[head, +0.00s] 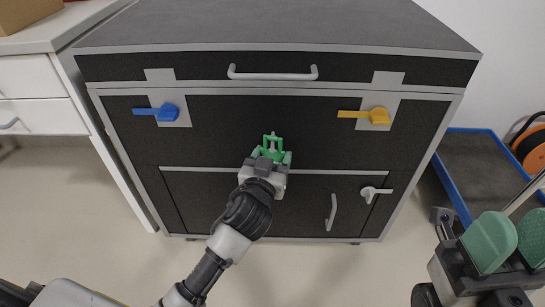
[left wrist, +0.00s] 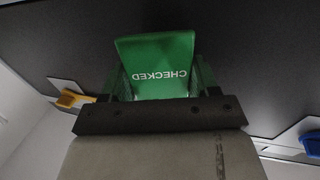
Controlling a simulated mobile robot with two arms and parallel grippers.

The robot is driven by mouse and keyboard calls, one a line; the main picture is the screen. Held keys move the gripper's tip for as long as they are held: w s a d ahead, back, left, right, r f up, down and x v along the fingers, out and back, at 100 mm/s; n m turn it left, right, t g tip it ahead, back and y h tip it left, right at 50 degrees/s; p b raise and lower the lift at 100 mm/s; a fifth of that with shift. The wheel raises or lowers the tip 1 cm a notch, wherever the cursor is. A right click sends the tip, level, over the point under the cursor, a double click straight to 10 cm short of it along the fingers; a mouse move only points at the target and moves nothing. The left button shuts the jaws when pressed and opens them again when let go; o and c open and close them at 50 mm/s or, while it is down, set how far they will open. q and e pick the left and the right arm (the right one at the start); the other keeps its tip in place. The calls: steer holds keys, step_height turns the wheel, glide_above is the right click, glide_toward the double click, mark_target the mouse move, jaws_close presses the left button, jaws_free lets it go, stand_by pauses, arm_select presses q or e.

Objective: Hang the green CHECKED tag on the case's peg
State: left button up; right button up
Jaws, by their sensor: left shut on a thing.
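The green CHECKED tag (left wrist: 155,65) stands between the green fingers of my left gripper (head: 271,157), which is shut on it. Its white lettering reads upside down in the left wrist view. In the head view the tag (head: 272,142) shows as a small green shape beyond the fingertips, in front of the case's dark front panel. The case (head: 240,130) is a wide dark cabinet with grey edging. I cannot clearly make out the peg, nor whether the tag touches the case. My right gripper (head: 514,240) is at the right edge, open and empty, away from the case.
A white drawer unit (head: 40,95) stands left. A blue-edged platform (head: 470,165) with an orange reel (head: 533,155) lies right.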

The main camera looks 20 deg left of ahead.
arm_select(q)
steer(key=o, duration=1)
